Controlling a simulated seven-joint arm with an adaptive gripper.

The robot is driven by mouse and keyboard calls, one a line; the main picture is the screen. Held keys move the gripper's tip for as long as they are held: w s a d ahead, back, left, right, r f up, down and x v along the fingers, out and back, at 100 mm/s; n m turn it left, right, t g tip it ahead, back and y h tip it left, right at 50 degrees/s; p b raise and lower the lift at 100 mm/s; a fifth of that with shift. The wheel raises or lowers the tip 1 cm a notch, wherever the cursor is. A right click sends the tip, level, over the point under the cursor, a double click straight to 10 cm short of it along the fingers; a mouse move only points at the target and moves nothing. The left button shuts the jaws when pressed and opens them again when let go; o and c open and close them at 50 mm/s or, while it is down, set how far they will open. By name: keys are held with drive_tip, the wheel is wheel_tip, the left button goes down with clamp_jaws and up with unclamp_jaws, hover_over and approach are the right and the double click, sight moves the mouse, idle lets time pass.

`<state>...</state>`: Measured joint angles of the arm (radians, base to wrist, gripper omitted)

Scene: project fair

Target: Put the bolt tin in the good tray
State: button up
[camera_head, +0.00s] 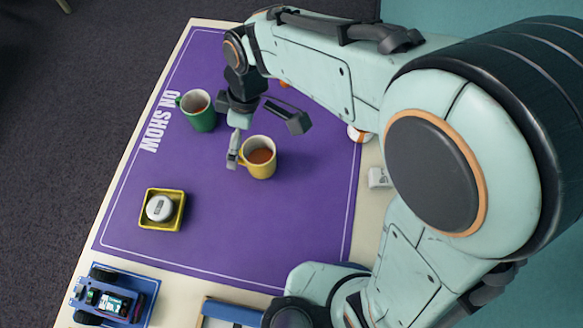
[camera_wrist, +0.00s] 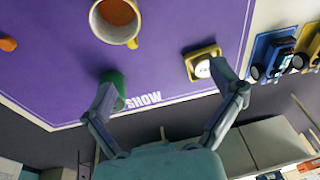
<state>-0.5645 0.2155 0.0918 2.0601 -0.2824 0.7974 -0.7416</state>
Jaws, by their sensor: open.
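A round whitish tin (camera_head: 159,208) with a small dark mark, seemingly the bolt tin, lies inside a small square yellow tray (camera_head: 178,223), seemingly the good tray. In the wrist view the tin (camera_wrist: 202,69) and the tray (camera_wrist: 191,64) show at right of centre, beyond my right fingertip. I cannot read a label on either. My gripper (camera_head: 265,140) is open and empty, well up and right of the tray in the head view. One finger overlaps the handle side of a yellow mug; I cannot tell if they touch. Both fingers show in the wrist view (camera_wrist: 165,80).
The yellow mug (camera_head: 260,160) and a green mug (camera_head: 201,115) hold brown drinks, upright on the purple mat (camera_head: 225,215). A blue wheeled model (camera_head: 112,298) stands at lower left. A white block (camera_head: 378,177) lies right of the mat. The mat around the tray is clear.

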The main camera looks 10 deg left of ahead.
drive_tip(key=s+d+r+m+t+h, duration=0.15)
drive_tip(key=d+r+m, duration=0.25)
drive_tip(key=d+m, duration=0.75)
drive_tip(key=s+d+m, duration=0.5)
drive_tip(key=s+d, duration=0.3)
drive_tip(key=d, duration=0.3)
drive_tip(key=shift+s+r+m+g, duration=0.15)
drive_tip(key=shift+r+m+g, duration=0.15)
drive_tip(key=shift+m+g, duration=0.05)
